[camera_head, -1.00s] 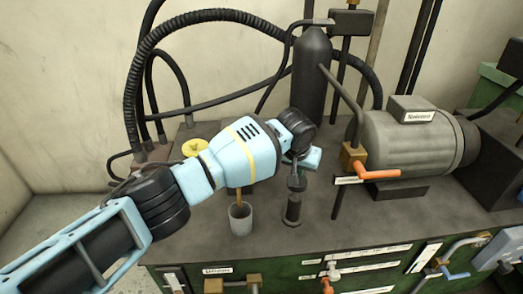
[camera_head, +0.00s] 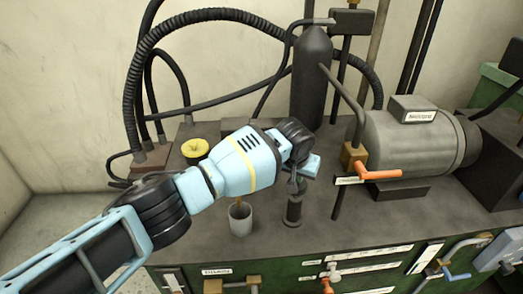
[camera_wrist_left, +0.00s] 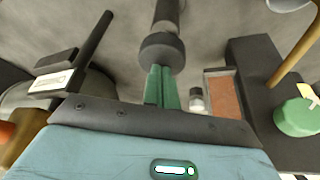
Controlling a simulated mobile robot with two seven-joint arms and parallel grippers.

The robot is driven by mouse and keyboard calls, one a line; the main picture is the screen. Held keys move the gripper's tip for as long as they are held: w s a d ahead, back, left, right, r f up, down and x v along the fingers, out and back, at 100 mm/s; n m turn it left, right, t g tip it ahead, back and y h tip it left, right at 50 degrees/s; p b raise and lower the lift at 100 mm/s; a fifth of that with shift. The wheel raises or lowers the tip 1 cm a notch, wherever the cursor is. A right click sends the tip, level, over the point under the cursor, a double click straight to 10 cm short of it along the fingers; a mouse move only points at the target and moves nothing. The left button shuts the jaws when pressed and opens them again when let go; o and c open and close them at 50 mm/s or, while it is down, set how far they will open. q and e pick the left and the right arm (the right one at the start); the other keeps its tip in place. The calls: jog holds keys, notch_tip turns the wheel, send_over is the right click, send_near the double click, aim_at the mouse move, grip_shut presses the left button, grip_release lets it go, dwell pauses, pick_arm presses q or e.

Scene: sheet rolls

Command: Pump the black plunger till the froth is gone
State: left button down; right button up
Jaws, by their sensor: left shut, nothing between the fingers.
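The black plunger (camera_head: 296,187) stands upright on its small dark cylinder (camera_head: 293,212) near the front of the grey bench. In the left wrist view its round black head (camera_wrist_left: 161,48) is at the tips of my left gripper (camera_wrist_left: 162,82), whose green fingers are shut with nothing between them. The gripper seems to touch the head from above, not grasp it. In the head view my left gripper (camera_head: 299,178) is over the plunger and partly hidden by its wrist. I cannot make out any froth. My right gripper is not in view.
A grey cup (camera_head: 240,219) with a brown stick stands left of the plunger. A dark bottle-shaped tank (camera_head: 311,80) is behind. A grey motor (camera_head: 405,140) and an orange-handled valve (camera_head: 378,174) are on the right. A yellow knob (camera_head: 194,148) and black hoses are at the left.

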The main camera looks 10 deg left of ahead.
pick_arm(q)
jog(key=shift+s+f, duration=0.15)
jog(key=shift+f, duration=1.55)
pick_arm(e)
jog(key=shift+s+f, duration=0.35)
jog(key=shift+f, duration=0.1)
pick_arm(q)
jog(key=shift+r, duration=1.4)
jog(key=shift+r+p, duration=0.55)
jog(key=shift+r, duration=0.85)
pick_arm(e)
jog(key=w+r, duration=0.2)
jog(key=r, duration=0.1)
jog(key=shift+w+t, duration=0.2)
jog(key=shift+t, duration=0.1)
pick_arm(q)
jog(key=shift+r, duration=0.1)
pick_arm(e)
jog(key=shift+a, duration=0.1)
pick_arm(q)
jog(key=shift+r, duration=0.1)
